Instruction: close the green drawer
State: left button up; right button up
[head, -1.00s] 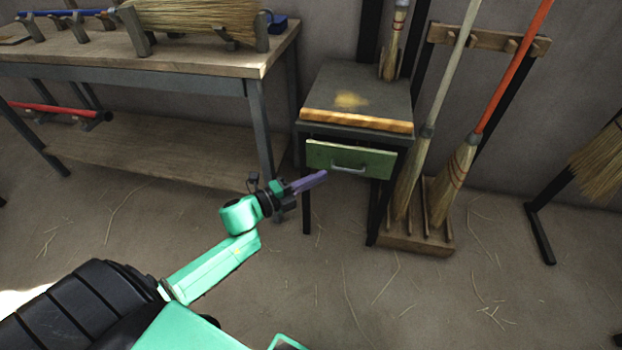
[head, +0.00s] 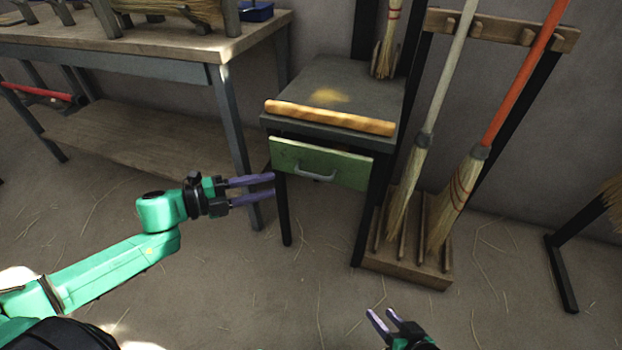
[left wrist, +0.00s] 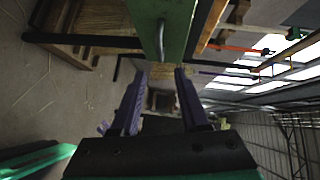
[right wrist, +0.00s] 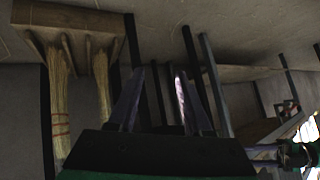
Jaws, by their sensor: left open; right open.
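The green drawer (head: 320,163) is in the small dark stand under its top. Its front panel has a grey curved handle (head: 315,175). In the head view I cannot tell exactly how far the drawer stands out. My left gripper (head: 273,187) is open and empty, beside the drawer's left end and slightly below it; contact is not clear. In the left wrist view the green drawer front (left wrist: 162,30) and handle are ahead, beyond the open fingers (left wrist: 154,88). My right gripper (head: 382,318) is open and empty, low in front of the stand; its fingers also show in the right wrist view (right wrist: 158,85).
The stand (head: 355,85) has a wooden strip (head: 330,117) along its front edge and dark legs. A broom rack (head: 410,265) with two brooms stands close on its right. A workbench (head: 130,50) is at left. The floor in front is clear apart from straw.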

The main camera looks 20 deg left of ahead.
aim_at(309, 176)
pick_arm(q)
jog(key=b+x, duration=0.3)
jog(key=x, duration=0.9)
jog(key=shift+w+d, duration=0.1)
jog(key=shift+d, duration=0.05)
pick_arm(e)
jog(key=a+f+t+y, duration=0.1)
jog(key=a+f+t, duration=0.2)
jog(key=shift+m, duration=0.4)
pick_arm(q)
grip_shut()
